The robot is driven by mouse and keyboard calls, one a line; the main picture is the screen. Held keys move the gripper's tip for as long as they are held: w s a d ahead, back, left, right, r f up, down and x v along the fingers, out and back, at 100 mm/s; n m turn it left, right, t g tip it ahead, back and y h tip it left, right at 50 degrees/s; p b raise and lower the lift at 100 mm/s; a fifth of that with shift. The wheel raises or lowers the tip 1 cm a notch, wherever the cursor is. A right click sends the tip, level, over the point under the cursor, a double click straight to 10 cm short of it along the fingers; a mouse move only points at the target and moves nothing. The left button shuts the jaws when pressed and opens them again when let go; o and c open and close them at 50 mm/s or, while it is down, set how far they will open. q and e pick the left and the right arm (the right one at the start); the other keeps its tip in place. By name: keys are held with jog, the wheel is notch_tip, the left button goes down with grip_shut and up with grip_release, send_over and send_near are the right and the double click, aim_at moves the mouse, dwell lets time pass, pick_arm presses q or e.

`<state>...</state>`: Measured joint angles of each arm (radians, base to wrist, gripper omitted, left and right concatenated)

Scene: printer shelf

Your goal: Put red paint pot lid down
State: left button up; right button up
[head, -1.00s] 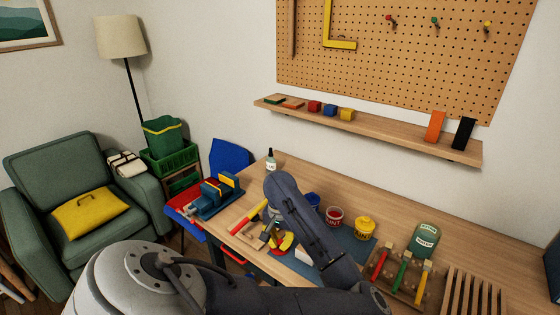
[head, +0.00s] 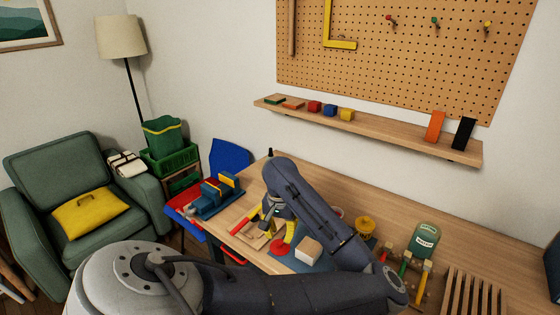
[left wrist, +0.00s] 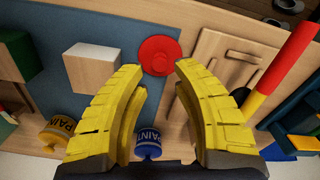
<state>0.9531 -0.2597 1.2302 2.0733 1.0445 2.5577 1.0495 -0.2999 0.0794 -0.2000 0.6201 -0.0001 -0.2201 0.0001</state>
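The red paint pot lid (head: 279,247) lies flat on the blue mat (head: 322,264), near its edge. In the left wrist view the round red lid (left wrist: 160,56), with a small knob, shows just beyond my fingertips. My left gripper (head: 278,224) is above the lid with its yellow fingers spread. In the left wrist view its two fingertips (left wrist: 159,68) stand apart with nothing between them. The red paint pot is mostly hidden behind my left arm; only a bit of rim (head: 337,212) shows. My right gripper is in neither view.
A pale block (head: 308,250) stands on the mat beside the lid. A yellow paint pot (head: 365,226) stands behind my arm, and a blue paint pot (left wrist: 148,142) shows in the left wrist view. A wooden board (left wrist: 222,75) and a red-handled tool (left wrist: 289,57) lie close by.

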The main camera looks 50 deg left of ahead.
aim_at(279, 242)
pick_arm(q)
notch_tip(279, 242, up, 8)
jog(key=shift+s, duration=0.15)
dwell(0.3)
jog(key=shift+f, duration=0.1)
